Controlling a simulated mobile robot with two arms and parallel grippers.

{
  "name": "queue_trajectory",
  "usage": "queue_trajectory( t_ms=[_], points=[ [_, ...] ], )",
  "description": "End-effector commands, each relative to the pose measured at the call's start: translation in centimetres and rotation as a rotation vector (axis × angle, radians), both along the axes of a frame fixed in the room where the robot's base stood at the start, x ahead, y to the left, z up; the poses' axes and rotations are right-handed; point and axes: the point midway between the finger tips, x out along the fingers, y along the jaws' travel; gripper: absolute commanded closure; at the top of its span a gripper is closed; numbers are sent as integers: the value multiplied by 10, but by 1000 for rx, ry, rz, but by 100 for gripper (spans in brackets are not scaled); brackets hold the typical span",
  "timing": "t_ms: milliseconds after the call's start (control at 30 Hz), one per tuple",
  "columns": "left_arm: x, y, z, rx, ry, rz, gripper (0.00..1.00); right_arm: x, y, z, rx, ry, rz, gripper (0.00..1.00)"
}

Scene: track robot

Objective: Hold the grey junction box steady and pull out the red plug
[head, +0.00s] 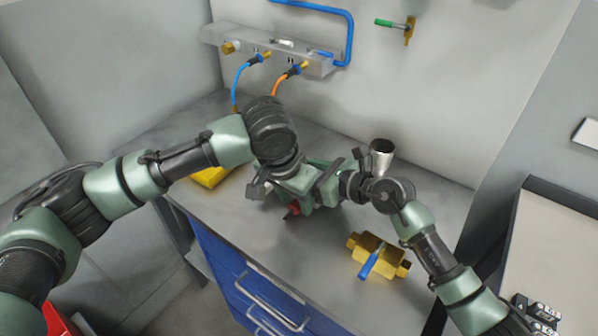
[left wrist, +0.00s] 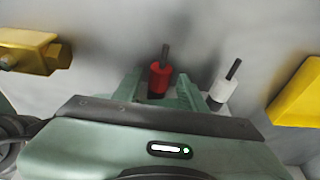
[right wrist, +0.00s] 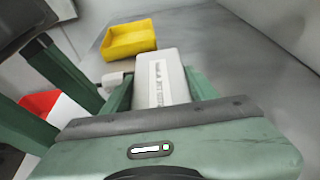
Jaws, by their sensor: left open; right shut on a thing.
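The grey junction box (right wrist: 158,78) is a pale block with a printed label, between the fingers of my right gripper (right wrist: 158,95), which is shut on it. In the head view the grippers mostly hide the box. The red plug (left wrist: 159,80) has a dark cable end and stands between the open fingers of my left gripper (left wrist: 160,92). I cannot tell whether the fingers touch it. A white plug (left wrist: 224,88) stands beside it, to the right of the left gripper's fingers. In the head view the red plug (head: 293,209) shows just below the left gripper (head: 285,192).
A yellow bin (head: 210,177) lies left of the grippers. A brass valve with a blue handle (head: 378,257) lies at the front right, and a metal cup (head: 381,158) stands behind my right wrist. A panel with blue and orange cables (head: 275,50) is on the back wall.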

Motion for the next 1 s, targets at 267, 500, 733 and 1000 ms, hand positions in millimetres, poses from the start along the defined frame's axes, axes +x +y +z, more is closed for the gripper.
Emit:
queue_trajectory(
  t_ms=[267,500,733,1000],
  points=[
    [4,-3,-18,0,1,-1,58,0,0,0,0,1,0,90],
    [4,-3,-19,-1,0,-1,58,0,0,0,0,1,0,90],
    [4,-4,-19,-1,1,-1,58,0,0,-1,0,1,0,90],
    [4,-3,-19,-1,0,-1,58,0,0,-1,0,1,0,90]
  ],
)
